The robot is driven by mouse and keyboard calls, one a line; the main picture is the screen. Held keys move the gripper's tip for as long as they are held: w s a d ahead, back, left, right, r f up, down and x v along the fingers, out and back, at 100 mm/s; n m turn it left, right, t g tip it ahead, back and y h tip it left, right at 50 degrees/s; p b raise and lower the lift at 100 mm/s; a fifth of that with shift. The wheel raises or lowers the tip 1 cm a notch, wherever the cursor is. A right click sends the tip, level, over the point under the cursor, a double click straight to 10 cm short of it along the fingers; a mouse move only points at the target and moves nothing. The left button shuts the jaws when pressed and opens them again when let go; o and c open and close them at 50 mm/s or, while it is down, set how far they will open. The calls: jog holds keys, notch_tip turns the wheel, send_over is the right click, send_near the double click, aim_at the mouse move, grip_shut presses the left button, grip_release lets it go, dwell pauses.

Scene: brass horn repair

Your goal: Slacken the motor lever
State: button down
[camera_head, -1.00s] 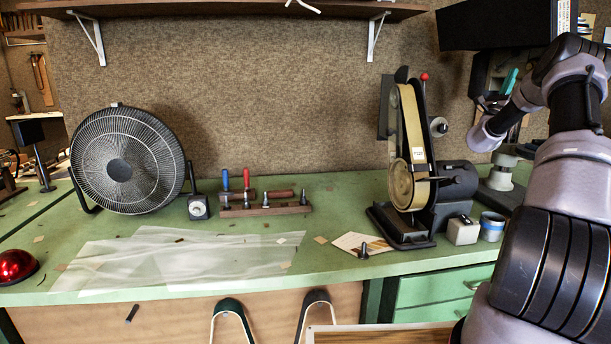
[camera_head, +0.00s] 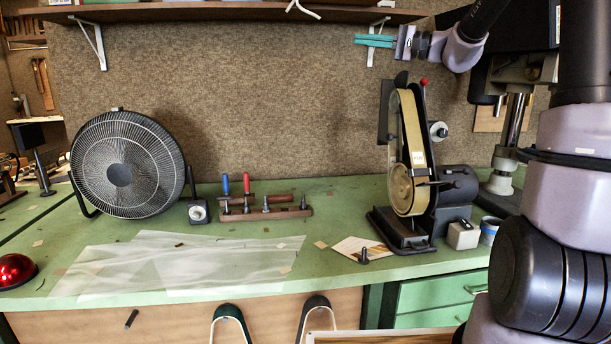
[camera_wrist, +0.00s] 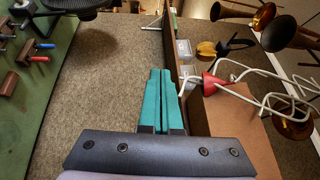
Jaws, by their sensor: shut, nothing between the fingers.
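The belt sander (camera_head: 407,165) stands upright on the right part of the green bench in the head view. A short lever with a red knob (camera_head: 424,82) sticks up at its top. A dark motor (camera_head: 459,184) sits low on its right side. I cannot tell which part is the motor lever. My gripper (camera_head: 362,41) is in the air above and left of the sander's top, pointing left, touching nothing visible. Its teal fingers are shut and empty, as the wrist view also shows (camera_wrist: 160,75). The sander is not visible in the wrist view.
A wall shelf (camera_head: 230,14) runs close above my gripper, on a white bracket (camera_head: 376,42). A drill press (camera_head: 514,130) stands right of the sander. A fan (camera_head: 121,172), a tool rack (camera_head: 265,212) and plastic sheets (camera_head: 175,265) occupy the bench's left and middle.

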jog(key=s+a+f+g+h, duration=0.15)
jog(key=s+f+h, duration=0.3)
jog(key=s, duration=0.45)
jog(key=s+a+f+g+h, duration=0.15)
jog(key=s+f+h, duration=0.3)
jog(key=s, duration=0.45)
jog(key=s+d+f+t+h, duration=0.3)
jog(key=s+d+f+h, duration=0.3)
jog(key=s+d, duration=0.5)
jog(key=shift+s+d+f+h, duration=0.15)
jog(key=shift+d+f+h, duration=0.3)
jog(key=shift+d, duration=0.3)
jog(key=shift+r, duration=0.1)
